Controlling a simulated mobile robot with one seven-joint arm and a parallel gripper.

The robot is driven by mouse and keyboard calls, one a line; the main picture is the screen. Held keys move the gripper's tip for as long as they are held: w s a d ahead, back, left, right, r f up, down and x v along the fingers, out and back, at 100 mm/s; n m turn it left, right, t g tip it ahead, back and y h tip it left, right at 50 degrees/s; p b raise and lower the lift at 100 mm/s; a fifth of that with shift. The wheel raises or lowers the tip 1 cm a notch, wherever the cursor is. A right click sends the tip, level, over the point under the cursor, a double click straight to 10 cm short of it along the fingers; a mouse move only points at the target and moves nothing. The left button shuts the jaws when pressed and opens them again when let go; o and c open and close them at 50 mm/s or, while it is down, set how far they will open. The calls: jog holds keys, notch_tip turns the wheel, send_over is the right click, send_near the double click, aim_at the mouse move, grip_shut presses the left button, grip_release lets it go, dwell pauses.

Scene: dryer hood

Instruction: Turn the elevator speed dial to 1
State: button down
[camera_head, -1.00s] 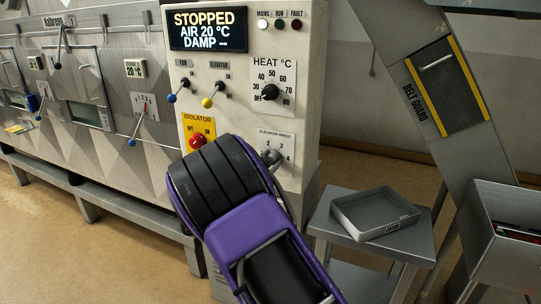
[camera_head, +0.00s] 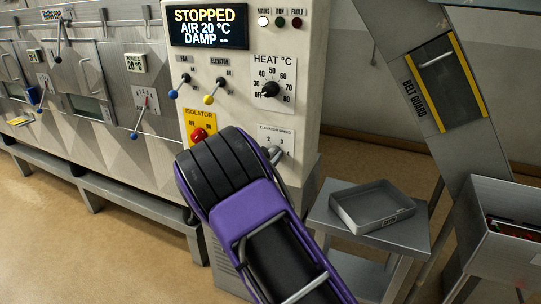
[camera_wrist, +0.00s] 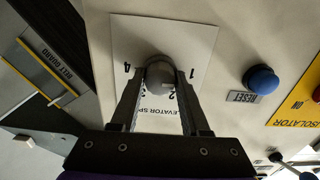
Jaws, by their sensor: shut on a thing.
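The elevator speed dial (camera_wrist: 160,76) is a grey knob on a white plate (camera_wrist: 194,42) on the control panel. The wrist view shows it upside down, with 1 on the right and 4 on the left. Figures 2 and 3 are partly covered by the fingers. My gripper (camera_wrist: 158,88) is shut on the dial, one finger on each side. I cannot tell where the dial points. In the head view the elevator speed plate (camera_head: 275,133) shows above my purple and black wrist, which hides most of the dial.
A blue reset button (camera_wrist: 261,79) and the yellow isolator plate (camera_wrist: 298,102) lie beside the dial. The heat dial (camera_head: 270,90) and display (camera_head: 207,26), reading STOPPED, are above. A grey tray (camera_head: 350,221) rests on a small metal table (camera_head: 407,235) at right.

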jog(key=shift+c, duration=1.9)
grip_release()
jog(key=v, duration=1.7)
jog(key=shift+s, duration=0.2)
jog(key=shift+a, duration=0.1)
